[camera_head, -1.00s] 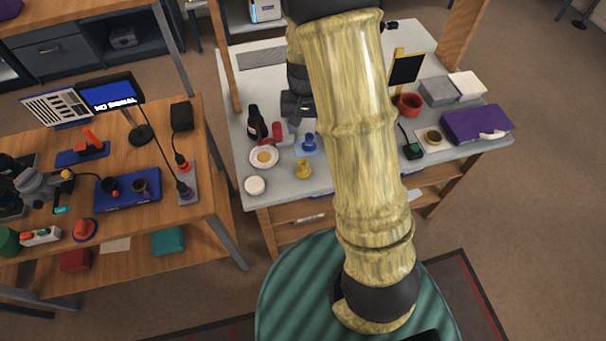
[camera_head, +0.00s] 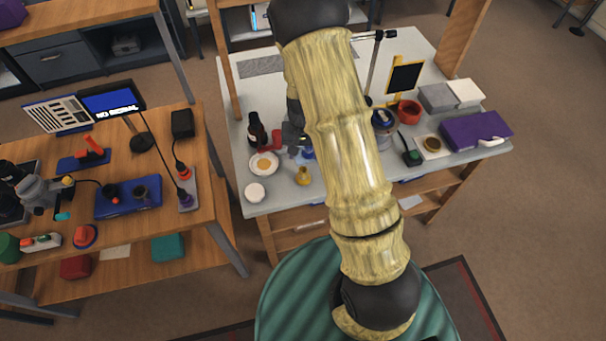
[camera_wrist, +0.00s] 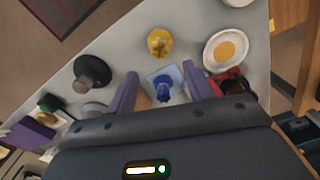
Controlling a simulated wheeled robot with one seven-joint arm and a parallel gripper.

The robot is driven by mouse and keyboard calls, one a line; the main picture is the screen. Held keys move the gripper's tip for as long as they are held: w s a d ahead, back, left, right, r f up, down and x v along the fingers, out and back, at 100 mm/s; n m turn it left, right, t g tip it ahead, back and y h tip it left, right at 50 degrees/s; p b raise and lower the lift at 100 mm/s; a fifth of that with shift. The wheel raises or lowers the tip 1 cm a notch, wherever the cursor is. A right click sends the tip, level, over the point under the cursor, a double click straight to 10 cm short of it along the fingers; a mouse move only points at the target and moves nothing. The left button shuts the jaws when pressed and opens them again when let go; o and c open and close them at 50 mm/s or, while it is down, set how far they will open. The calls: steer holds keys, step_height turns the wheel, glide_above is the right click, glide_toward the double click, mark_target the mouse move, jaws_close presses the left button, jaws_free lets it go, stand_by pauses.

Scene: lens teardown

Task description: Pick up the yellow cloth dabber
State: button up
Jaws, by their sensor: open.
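The yellow dabber (camera_head: 303,176) stands on the grey worktable near its front edge. In the wrist view it (camera_wrist: 159,42) stands beyond my fingertips, apart from them. A blue dabber (camera_wrist: 163,88) on a pale blue square shows between my fingers in the wrist view; in the head view it (camera_head: 308,153) is partly behind my arm. My gripper (camera_wrist: 161,75) has two purple fingers spread apart, with nothing visibly clamped. In the head view my arm hides much of the gripper, so its height above the table is hard to tell.
A white dish with a yellow disc (camera_wrist: 226,50) and a red-black object (camera_wrist: 232,86) are right of the fingers. A dark bottle (camera_head: 257,131) and white round pot (camera_head: 255,193) stand at the table's left. Bare tabletop surrounds the yellow dabber.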

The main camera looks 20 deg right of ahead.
mark_target(303, 169)
steer(key=shift+f+p, duration=0.3)
steer(key=shift+f, duration=2.05)
steer(key=shift+f, duration=0.1)
steer(key=shift+f+p, duration=0.9)
steer(key=shift+f, duration=1.6)
steer(key=shift+s, duration=0.1)
steer(key=c, duration=1.1)
